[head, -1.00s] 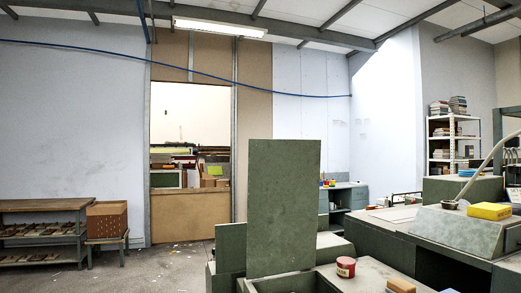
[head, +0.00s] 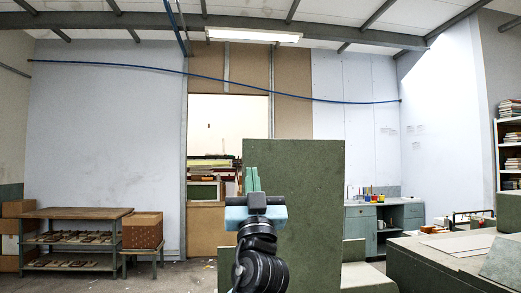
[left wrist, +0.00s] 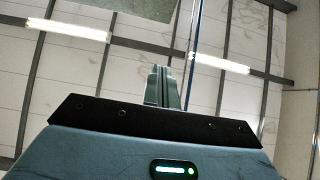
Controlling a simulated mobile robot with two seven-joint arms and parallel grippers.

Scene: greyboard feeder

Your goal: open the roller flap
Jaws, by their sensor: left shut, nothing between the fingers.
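A tall flat grey-green panel (head: 309,195), which looks like the roller flap, stands upright in the middle of the head view. My left gripper (head: 252,180) points up in front of the panel's left edge. Its two green fingers are shut together with nothing between them. I cannot tell whether they touch the panel. In the left wrist view the shut fingers (left wrist: 163,88) point toward the ceiling, and a grey-green panel edge (left wrist: 143,8) shows at the top. The panel's foot is partly hidden or out of frame. My right gripper is not in view.
Grey-green machine bodies (head: 445,265) fill the lower right. A sink cabinet (head: 385,225) stands behind on the right. A wooden bench (head: 75,213) and a brown box (head: 142,230) stand at the left wall. The floor between bench and panel looks open.

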